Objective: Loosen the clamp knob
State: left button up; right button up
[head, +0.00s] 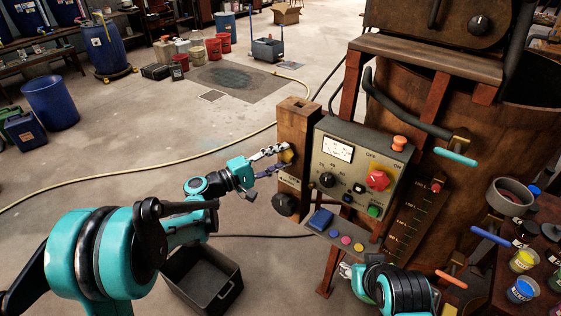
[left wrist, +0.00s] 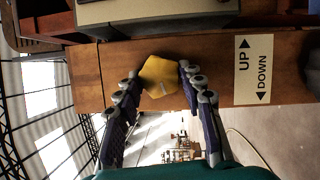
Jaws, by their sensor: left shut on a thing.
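A yellow lobed knob (left wrist: 160,76) sits on the side of the brown wooden post (head: 297,118), and I take it to be the clamp knob. In the head view only a small yellow patch of the knob (head: 288,156) shows between the fingers. My left gripper (left wrist: 160,82) has one finger on each side of the knob and is shut on it. It also shows in the head view (head: 284,159), reaching in from the left. My right gripper (head: 346,270) is low in the head view, below the control panel; its fingers are mostly hidden by its own arm.
An UP/DOWN label (left wrist: 254,70) is beside the knob, with a black round knob (head: 284,204) below it. The control panel (head: 360,165) stands just right of the post. A black open bin (head: 203,280) is on the floor. A hose (head: 140,178) crosses the clear floor.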

pick_arm(q)
jog(key=shift+f+n+t+h+b, duration=0.15)
jog(key=shift+n+t+h+b, duration=0.2)
jog(key=shift+n+b, duration=0.6)
jog(key=shift+n, duration=0.45)
jog(key=o, duration=1.2)
jog(key=shift+c, duration=0.2)
jog(key=v, duration=1.2)
